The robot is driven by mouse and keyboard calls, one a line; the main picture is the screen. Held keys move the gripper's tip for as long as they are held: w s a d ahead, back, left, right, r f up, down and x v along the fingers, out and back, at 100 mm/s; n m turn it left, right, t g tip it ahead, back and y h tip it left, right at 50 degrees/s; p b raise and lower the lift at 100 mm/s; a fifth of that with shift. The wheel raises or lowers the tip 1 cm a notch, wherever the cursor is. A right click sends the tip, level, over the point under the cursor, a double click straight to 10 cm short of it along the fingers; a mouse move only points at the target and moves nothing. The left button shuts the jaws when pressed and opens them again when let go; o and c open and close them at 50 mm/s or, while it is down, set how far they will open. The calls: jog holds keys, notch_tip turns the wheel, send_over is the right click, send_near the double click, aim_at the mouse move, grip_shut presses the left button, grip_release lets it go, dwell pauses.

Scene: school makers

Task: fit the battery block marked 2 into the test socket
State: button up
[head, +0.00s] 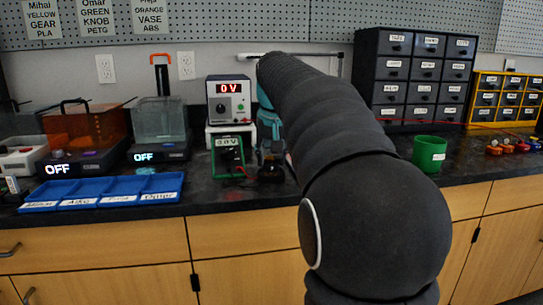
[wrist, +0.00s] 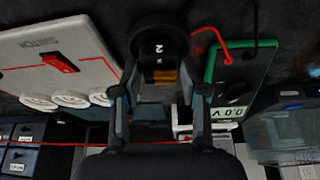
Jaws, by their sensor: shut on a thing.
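The battery block marked 2 (wrist: 158,52) is dark with a gold-brown patch and sits between my gripper's fingers (wrist: 159,100), which are shut on it. In the head view my gripper (head: 268,135) points down at the counter, largely hidden behind my arm. A dark low piece (head: 271,171), perhaps the test socket, lies just below it, beside the green-framed meter (head: 229,157). In the wrist view a black round form surrounds the block's far end. I cannot tell whether the block is seated in the socket. The meter also shows in the wrist view (wrist: 232,112), reading 0.0 V.
A red and a black lead run from the meter. A grey switch box (wrist: 55,65) with a red rocker is near my gripper. A power supply (head: 229,102) reads 0 V. Blue trays (head: 100,194), a green cup (head: 429,153) and drawer cabinets (head: 414,72) stand along the counter.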

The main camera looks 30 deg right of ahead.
jog(key=shift+f+b, duration=0.4)
jog(key=shift+f, duration=0.2)
jog(key=o, duration=0.9)
jog(key=shift+r, duration=0.1)
jog(key=p+v, duration=0.6)
jog(key=v, duration=0.5)
dwell(0.6)
jog(key=s+a+f+n, duration=0.1)
jog(key=s+a+f, duration=0.4)
jog(key=s+f, duration=0.2)
jog(key=s+a+f+n+y, duration=0.1)
jog(key=s+a+f, duration=0.4)
jog(key=s+f, duration=0.2)
jog(key=s+a+f+n+t, duration=0.1)
jog(key=s+a+f+n, duration=0.1)
jog(key=s+a+f, duration=0.3)
jog(key=shift+s+f+y, duration=0.1)
jog(key=shift+s+f, duration=0.4)
jog(key=shift+s, duration=0.3)
jog(key=shift+s+f+y, duration=0.1)
jog(key=shift+s+f, duration=0.4)
jog(key=shift+s, duration=0.25)
jog(key=shift+s+f+y, duration=0.1)
jog(key=shift+s+f, duration=0.4)
jog(key=shift+s, duration=0.3)
